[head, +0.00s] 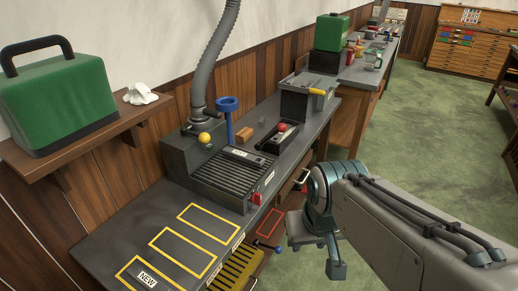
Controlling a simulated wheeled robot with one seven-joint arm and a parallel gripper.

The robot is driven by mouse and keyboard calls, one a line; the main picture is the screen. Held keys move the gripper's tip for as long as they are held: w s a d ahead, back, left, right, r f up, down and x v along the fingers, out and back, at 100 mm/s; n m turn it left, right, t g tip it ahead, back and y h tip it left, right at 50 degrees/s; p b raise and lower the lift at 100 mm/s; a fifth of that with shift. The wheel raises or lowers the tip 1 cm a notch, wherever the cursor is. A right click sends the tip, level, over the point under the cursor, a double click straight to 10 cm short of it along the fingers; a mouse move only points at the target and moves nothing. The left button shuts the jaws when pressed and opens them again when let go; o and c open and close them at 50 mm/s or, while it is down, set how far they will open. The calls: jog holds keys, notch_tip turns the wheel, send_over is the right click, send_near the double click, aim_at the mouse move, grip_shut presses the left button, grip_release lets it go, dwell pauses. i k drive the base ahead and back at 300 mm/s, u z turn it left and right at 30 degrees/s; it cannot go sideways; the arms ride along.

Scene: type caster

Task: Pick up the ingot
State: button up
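I cannot single out the ingot with certainty. A small tan block (244,134) lies on the dark workbench (120,233) behind the slatted caster plate, and a small grey piece (262,122) lies just beyond it. Either may be the ingot; both are too small to tell. My gripper (312,243) hangs off the bench's right front side, over the floor, apart from both pieces. I see nothing held in it, but its fingers are not clear enough to show whether they are open.
The caster (222,183) with its grey hose stands mid-bench. A blue funnel stand (229,118), a red-knobbed device (281,135) and a grey box (301,98) stand farther back. Green floor (411,128) is open at right.

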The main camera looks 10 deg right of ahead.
aim_at(250, 160)
jog(key=z, duration=0.75)
jog(key=k, duration=1.05)
jog(key=z, duration=0.95)
jog(key=i, duration=0.35)
jog(key=u, duration=0.7)
jog(key=i, duration=1.3)
jog(key=u, duration=1.7)
jog(key=i, duration=0.65)
jog(key=u, duration=0.75)
